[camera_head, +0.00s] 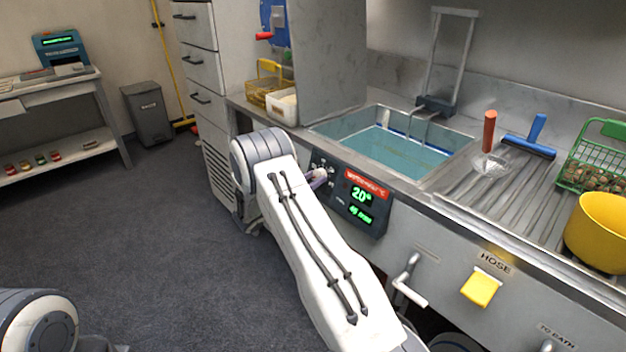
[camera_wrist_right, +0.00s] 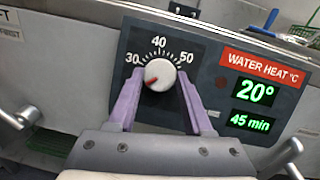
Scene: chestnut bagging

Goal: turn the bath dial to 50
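The bath dial (camera_wrist_right: 159,74) is a round white knob with a red mark, on a dark panel with a scale showing 30, 40 and 50. The red mark points to the lower left, below 30. My right gripper (camera_wrist_right: 160,82) is open, with one purple finger on each side of the knob; small gaps seem to show, though contact is hard to judge. In the head view the right gripper (camera_head: 317,178) is at the panel, and my arm and fingers hide much of the dial. My left gripper is out of view; only part of that arm shows at lower left.
The panel's green display (camera_wrist_right: 255,93) reads 20° and 45 min. The water bath (camera_head: 385,150) lies behind the panel. A lever handle (camera_head: 408,285) and the yellow hose handle (camera_head: 482,287) stick out from the counter front. A yellow bucket (camera_head: 598,235) stands at right.

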